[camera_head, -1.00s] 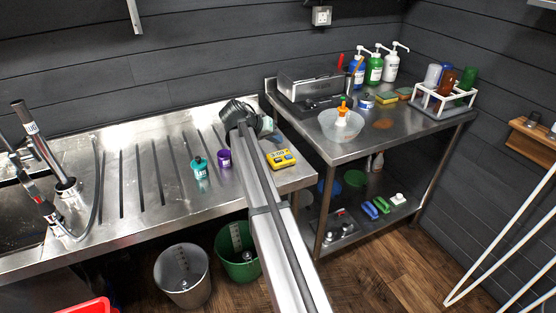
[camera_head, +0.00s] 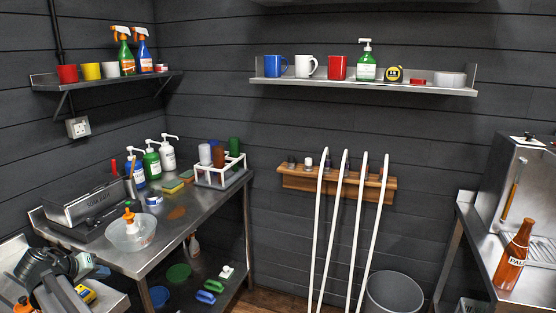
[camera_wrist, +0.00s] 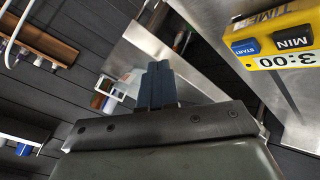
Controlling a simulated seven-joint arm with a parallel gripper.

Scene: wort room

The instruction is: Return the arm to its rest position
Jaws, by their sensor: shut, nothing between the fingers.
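My gripper (camera_wrist: 157,85) shows in the wrist view with its two dark blue fingers together and nothing between them. In the head view, my gripper (camera_head: 100,271) is at the lower left, over the end of the steel drainer. The arm behind it runs off the bottom edge. A yellow timer (camera_head: 86,293) lies just below the gripper in that picture. The timer also fills the upper right of the wrist view (camera_wrist: 280,45), reading 3:00, apart from the fingers.
A steel table (camera_head: 190,222) beside the drainer carries a clear bowl (camera_head: 125,240), a toolbox (camera_head: 85,206), pump bottles and a white rack (camera_head: 222,178). A brown bottle (camera_head: 515,255) stands on the right counter. Shelves hold mugs and sprays.

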